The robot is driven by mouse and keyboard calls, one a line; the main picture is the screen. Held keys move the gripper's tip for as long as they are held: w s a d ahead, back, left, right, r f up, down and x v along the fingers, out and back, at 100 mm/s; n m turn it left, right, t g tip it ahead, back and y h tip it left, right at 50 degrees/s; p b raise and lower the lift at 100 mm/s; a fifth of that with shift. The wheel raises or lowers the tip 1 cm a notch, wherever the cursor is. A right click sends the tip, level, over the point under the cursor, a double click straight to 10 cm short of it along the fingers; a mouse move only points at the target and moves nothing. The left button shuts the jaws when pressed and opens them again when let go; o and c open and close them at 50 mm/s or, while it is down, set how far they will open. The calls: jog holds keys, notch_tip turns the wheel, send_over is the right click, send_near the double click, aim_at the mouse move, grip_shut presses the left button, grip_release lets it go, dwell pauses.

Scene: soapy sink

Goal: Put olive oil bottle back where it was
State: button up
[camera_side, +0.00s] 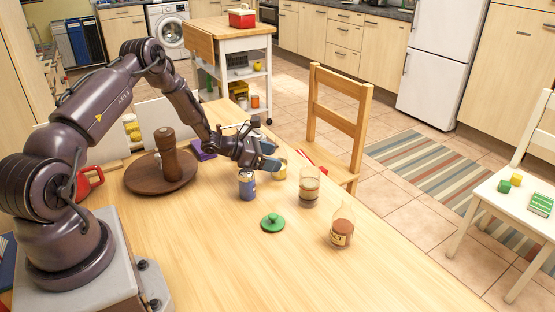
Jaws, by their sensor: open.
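I cannot make out an olive oil bottle for certain. A clear glass container with a brown label (342,233) stands towards the right edge of the wooden table. Another clear glass container with brownish contents (309,188) stands behind it, to the left. My gripper (273,157) is open above the far side of the table, turned to the right. A small yellow item (280,172) is just below its fingers; it is partly hidden, and contact cannot be told.
A blue can (247,187) and a green lid (272,222) are near my gripper. A dark wooden mill (169,155) stands on a round board (140,181). A chair (338,120) stands beyond the table edge. The front of the table is clear.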

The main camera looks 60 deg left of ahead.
aim_at(276, 138)
jog(key=r, duration=0.6)
jog(key=shift+s+a+r, duration=0.1)
jog(key=shift+s+r, duration=0.15)
jog(key=shift+r, duration=0.15)
jog(key=s+d+r+m+g+h, duration=0.1)
jog(key=s+d+r+m+g, duration=0.3)
jog(key=d+r+m, duration=0.55)
jog(key=s+d+r+m+g+h, duration=0.1)
jog(key=s+d+r+m+g, duration=0.3)
jog(key=d+r+m, duration=0.5)
jog(key=s+d+r+m+y, duration=0.1)
jog(key=s+m+y, duration=0.1)
jog(key=s+m, duration=0.2)
jog(key=s+d+r+m+y, duration=0.1)
jog(key=s+r+m+y, duration=0.1)
jog(key=s+m, duration=0.3)
jog(key=s+d+r+m+t+y, duration=0.1)
jog(key=s+m, duration=0.3)
jog(key=s, duration=0.7)
jog(key=shift+d+r+y, duration=0.25)
jog(key=shift+r+y, duration=0.3)
jog(key=shift+y, duration=0.25)
